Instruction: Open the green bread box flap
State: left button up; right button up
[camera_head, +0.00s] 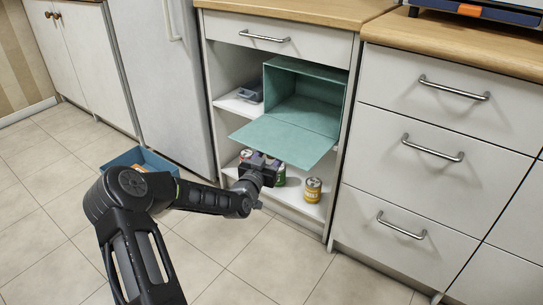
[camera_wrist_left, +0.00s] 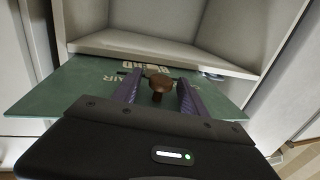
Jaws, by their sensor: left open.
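The green bread box (camera_head: 312,118) stands on a shelf of the open cabinet, and its inside shows. Its flap (camera_head: 283,143) is swung down and sticks out toward the front, roughly level. In the left wrist view, the flap (camera_wrist_left: 60,88) shows its lettered face and a brown knob (camera_wrist_left: 158,80). My left gripper (camera_head: 261,165) is just under the flap's front part. In the left wrist view, its fingers (camera_wrist_left: 158,84) are apart on either side of the knob; I cannot tell whether they touch it. My right gripper is not in view.
Cans stand on the lower shelf, among them a yellow one (camera_head: 312,190) and a red and white one (camera_head: 246,155). A dark grey item (camera_head: 250,91) lies left of the box. A blue bin (camera_head: 150,158) stands on the floor behind my arm. Drawers (camera_head: 430,150) border the right.

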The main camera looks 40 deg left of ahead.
pick_arm(q)
jog(key=shift+c, duration=0.5)
grip_shut()
dwell(0.8)
